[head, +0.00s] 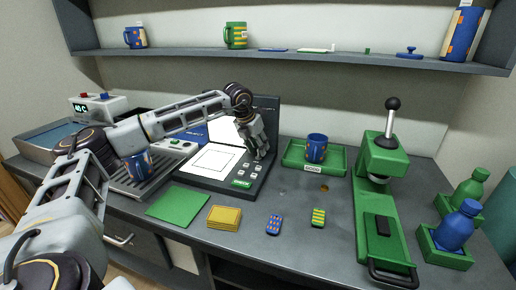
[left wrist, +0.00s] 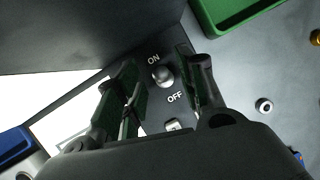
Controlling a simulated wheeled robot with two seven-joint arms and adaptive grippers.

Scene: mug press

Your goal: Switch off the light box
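The light box (head: 238,184) is a dark unit on the counter with a white panel and a dark upright back. Its panel looks bright white in the left wrist view (left wrist: 68,108). A round-headed toggle switch (left wrist: 162,75) stands between the words ON and OFF, nearer ON; its exact tilt is hard to tell. My left gripper (head: 262,154) reaches down over the right side of the light box. In the left wrist view its fingers (left wrist: 157,72) are apart, one on each side of the switch, with nothing visibly held. My right gripper is not in view.
A green tray (head: 298,158) with a blue mug (head: 316,148) stands right of the light box. A green press (head: 380,200) is further right. A green mat (head: 178,204), yellow pads (head: 224,217) and two small patterned pieces lie in front. A shelf (head: 300,58) runs above.

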